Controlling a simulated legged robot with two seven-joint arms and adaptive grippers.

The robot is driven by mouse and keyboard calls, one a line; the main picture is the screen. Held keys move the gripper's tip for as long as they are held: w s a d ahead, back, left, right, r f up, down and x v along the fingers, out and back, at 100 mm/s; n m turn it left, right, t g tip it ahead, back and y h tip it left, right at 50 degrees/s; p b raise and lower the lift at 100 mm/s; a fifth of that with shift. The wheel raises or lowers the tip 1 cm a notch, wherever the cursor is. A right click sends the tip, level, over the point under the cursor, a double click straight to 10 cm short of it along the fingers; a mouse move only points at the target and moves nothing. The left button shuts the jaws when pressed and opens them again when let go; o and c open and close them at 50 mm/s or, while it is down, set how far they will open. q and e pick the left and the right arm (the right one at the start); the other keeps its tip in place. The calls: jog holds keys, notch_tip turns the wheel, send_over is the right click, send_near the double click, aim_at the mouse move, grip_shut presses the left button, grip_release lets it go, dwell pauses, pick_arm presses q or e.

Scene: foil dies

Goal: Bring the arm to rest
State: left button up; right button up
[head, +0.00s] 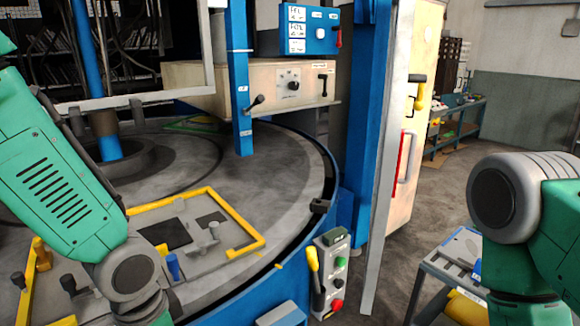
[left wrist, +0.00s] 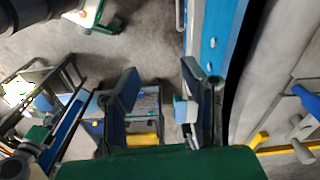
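My left arm enters the head view from the left, over the round table; its gripper is outside that view. In the left wrist view my left gripper (left wrist: 162,88) has its two dark fingers spread well apart. Nothing is held between them; the floor and a low trolley show through the gap from farther off. A small pale blue and white piece (left wrist: 182,109) shows beside the right-hand finger; I cannot tell what it is. My right arm shows at the right of the head view, and its gripper cannot be seen.
The round grey table (head: 297,188) carries a yellow-edged plate (head: 258,240) with pegs and handles. A control box (head: 331,262) with buttons stands at its front edge. A blue post (head: 240,80) rises behind. A trolley (head: 432,268) stands beside my right arm. Open floor lies beyond.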

pick_arm(q)
jog(key=s+a+f+n+b, duration=0.3)
jog(key=s+f, duration=0.2)
jog(key=f, duration=0.5)
jog(key=s+a+f+n+b, duration=0.2)
jog(key=s+f, duration=0.4)
jog(key=f, duration=0.4)
jog(key=s+a+f+n+b, duration=0.3)
jog(key=s+a+f+b, duration=0.2)
jog(key=f, duration=0.6)
jog(key=shift+s+a+n, duration=0.2)
jog(key=shift+s+n, duration=0.1)
jog(key=shift+s, duration=0.4)
jog(key=shift+d, duration=0.1)
jog(key=shift+w+d, duration=0.15)
jog(key=shift+d, duration=0.15)
jog(key=shift+a+f, duration=0.1)
jog(key=shift+a, duration=0.2)
jog(key=shift+d, duration=0.15)
